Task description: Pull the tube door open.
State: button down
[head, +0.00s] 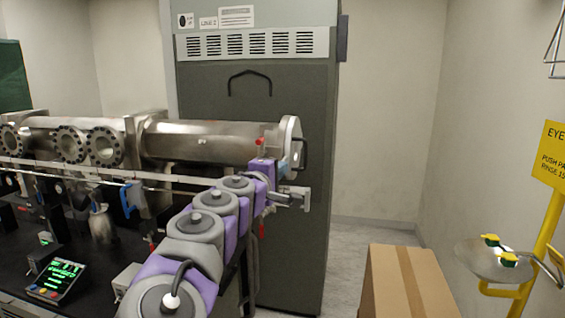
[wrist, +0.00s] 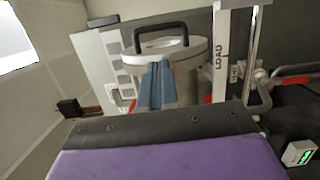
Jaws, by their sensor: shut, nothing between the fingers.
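The metal tube (head: 205,140) lies horizontally, with its round door (head: 290,130) at the right end. The door looks closed against the tube. A black handle (head: 303,152) stands out from the door's outer face. In the wrist view the door (wrist: 188,52) shows ahead with the black handle (wrist: 160,32) across it. My gripper (head: 286,166) is beside the door, low and near the handle. Its blue fingers (wrist: 157,85) are together and empty in the wrist view, pointing toward the handle. Whether the fingertips touch the door, I cannot tell.
A tall grey cabinet (head: 290,210) stands behind the tube. A cardboard box (head: 385,290) is on the floor at front right, with a yellow eyewash station (head: 540,240) beyond it. Flanged ports and bench instruments (head: 60,275) are at left. Floor right of the cabinet is clear.

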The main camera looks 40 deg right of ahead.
aim_at(294, 140)
jog(key=x, duration=0.3)
jog(key=b+x, duration=0.1)
jog(key=x, duration=0.4)
jog(key=shift+d+f, duration=0.3)
jog(key=shift+d, duration=0.15)
jog(key=shift+w+d+r+b, duration=0.15)
jog(key=shift+w+d+b, duration=0.2)
jog(key=shift+d, duration=0.25)
jog(key=shift+s, duration=0.1)
